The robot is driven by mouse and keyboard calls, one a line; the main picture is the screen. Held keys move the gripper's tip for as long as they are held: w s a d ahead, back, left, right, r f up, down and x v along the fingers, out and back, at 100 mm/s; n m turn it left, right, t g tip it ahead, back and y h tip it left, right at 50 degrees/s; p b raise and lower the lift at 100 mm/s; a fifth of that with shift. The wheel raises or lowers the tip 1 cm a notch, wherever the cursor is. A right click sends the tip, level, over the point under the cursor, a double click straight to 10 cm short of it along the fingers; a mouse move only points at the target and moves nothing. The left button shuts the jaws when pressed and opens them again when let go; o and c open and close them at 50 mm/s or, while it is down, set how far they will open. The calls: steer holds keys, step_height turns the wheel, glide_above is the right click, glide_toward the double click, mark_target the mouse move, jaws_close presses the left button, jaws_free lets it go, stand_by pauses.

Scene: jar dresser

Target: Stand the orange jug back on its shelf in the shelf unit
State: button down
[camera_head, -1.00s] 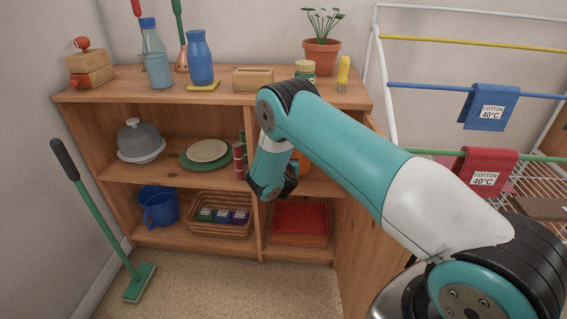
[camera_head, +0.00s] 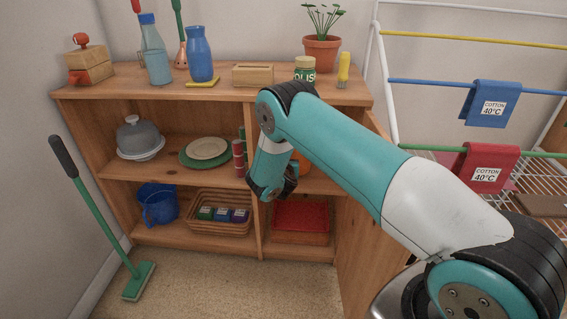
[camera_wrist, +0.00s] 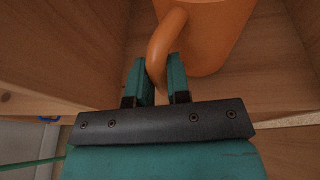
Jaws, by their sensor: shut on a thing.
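The orange jug (camera_wrist: 212,35) fills the top of the wrist view, with its handle (camera_wrist: 163,45) towards my gripper (camera_wrist: 162,80). My gripper's two fingers are shut on the handle, one on each side of it. In the head view a small part of the orange jug (camera_head: 304,162) shows behind my arm, in the right-hand middle compartment of the wooden shelf unit (camera_head: 95,96). The jug looks upright. Its base is close to the shelf board (camera_wrist: 262,85), but I cannot tell whether it touches. The gripper's fingers are mostly hidden in the head view.
Wooden compartment walls (camera_wrist: 65,50) stand close to the jug. Red and green cans (camera_head: 239,155) stand left of the divider. A red tray (camera_head: 300,218) lies in the compartment below. A drying rack (camera_head: 430,85) stands to the right.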

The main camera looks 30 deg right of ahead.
steer(key=shift+f+b, duration=0.4)
steer(key=shift+f, duration=0.15)
steer(key=c, duration=1)
jaws_free()
steer(key=p+v, duration=0.2)
steer(key=v, duration=1.5)
steer(key=shift+r+p, duration=0.2)
steer(key=shift+p, duration=0.15)
